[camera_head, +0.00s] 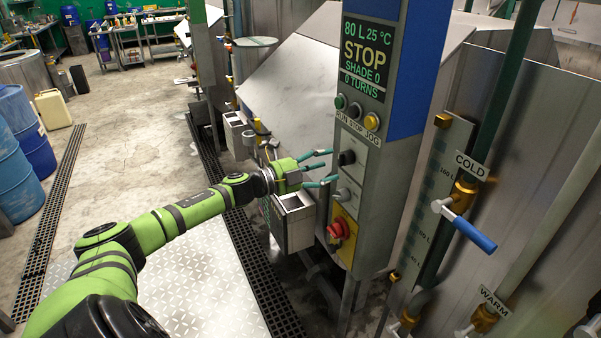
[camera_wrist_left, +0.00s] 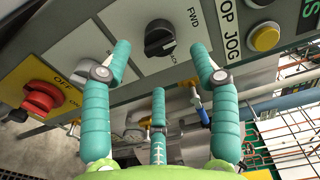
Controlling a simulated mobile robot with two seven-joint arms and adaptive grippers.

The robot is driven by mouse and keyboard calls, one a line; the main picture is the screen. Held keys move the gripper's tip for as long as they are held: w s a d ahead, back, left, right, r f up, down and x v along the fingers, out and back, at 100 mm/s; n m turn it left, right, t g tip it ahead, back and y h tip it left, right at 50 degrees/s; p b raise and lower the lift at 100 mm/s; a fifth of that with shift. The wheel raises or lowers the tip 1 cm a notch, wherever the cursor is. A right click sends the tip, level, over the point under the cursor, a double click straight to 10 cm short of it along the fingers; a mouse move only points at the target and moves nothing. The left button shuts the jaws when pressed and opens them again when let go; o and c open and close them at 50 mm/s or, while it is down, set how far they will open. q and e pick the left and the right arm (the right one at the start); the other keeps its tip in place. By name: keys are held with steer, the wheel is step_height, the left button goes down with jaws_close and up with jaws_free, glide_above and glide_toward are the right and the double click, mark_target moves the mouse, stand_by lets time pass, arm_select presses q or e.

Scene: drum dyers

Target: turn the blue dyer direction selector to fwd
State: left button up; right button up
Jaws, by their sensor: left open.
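The blue dyer's control column (camera_head: 404,110) stands right of centre in the head view. Its direction selector (camera_head: 346,157) is a black knob on a light plate, below the push buttons. In the left wrist view the selector (camera_wrist_left: 160,38) sits beside the FWD lettering (camera_wrist_left: 194,14). A pale mark shows on the knob, but I cannot tell clearly which position it points to. My left gripper (camera_head: 324,167) is open, its teal fingers pointing at the panel. In the left wrist view the left gripper's (camera_wrist_left: 160,47) two outer fingertips lie either side of the selector, with no clear contact. My right gripper is not in view.
The display (camera_head: 363,53) reads STOP, 0 TURNS. A yellow button (camera_head: 371,121) is above the selector; a red rotary switch (camera_head: 340,230) on a yellow plate is below. A metal box (camera_head: 294,222) stands under my left gripper. A blue-handled valve (camera_head: 467,227) is at right.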

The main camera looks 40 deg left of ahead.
arm_select(q)
steer(key=v, duration=0.7)
stand_by(0.6)
steer(key=shift+d, duration=0.1)
